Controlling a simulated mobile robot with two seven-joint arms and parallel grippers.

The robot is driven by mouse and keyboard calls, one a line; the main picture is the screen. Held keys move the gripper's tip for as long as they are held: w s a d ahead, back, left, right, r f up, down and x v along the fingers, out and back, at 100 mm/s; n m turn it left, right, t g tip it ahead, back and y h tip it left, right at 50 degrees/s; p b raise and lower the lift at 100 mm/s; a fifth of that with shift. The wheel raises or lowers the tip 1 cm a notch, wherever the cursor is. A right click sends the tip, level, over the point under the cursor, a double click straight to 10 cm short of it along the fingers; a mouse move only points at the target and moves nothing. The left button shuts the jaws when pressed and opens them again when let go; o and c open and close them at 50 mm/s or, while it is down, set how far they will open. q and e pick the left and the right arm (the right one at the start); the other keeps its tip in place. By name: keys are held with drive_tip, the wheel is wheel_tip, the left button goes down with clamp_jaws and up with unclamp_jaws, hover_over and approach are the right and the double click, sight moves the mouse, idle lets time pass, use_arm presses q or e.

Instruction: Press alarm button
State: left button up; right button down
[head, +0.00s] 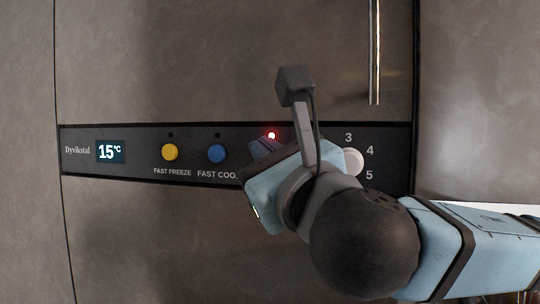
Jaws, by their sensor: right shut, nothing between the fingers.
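The fridge's dark control panel (130,141) runs across the picture. A red light (271,135) glows on it, to the right of the blue button. The spot below this light, where the alarm button would sit, is hidden behind my right gripper (264,147). The gripper is shut and empty, with its fingertips at the panel just under the red light. I cannot tell whether they touch the panel. My left gripper is not in view.
A yellow button (169,152) marked FAST FREEZE and a blue button (216,153) sit left of the gripper. A display (111,152) reads 15°C. A pale knob (351,161) is partly hidden by my arm. A vertical handle (374,55) is above right.

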drive_tip(key=shift+w+d, duration=0.15)
drive_tip(key=shift+w, duration=0.25)
idle(0.3)
drive_tip(key=shift+s, duration=0.1)
drive_tip(key=shift+s+a, duration=0.3)
drive_tip(key=shift+s, duration=0.45)
drive_tip(key=s, duration=0.1)
drive_tip(key=s+a, duration=0.1)
drive_tip(key=s, duration=0.2)
drive_tip(key=shift+s+a+b, duration=0.25)
drive_tip(key=shift+s+b, duration=0.1)
drive_tip(key=shift+b, duration=0.05)
idle(0.6)
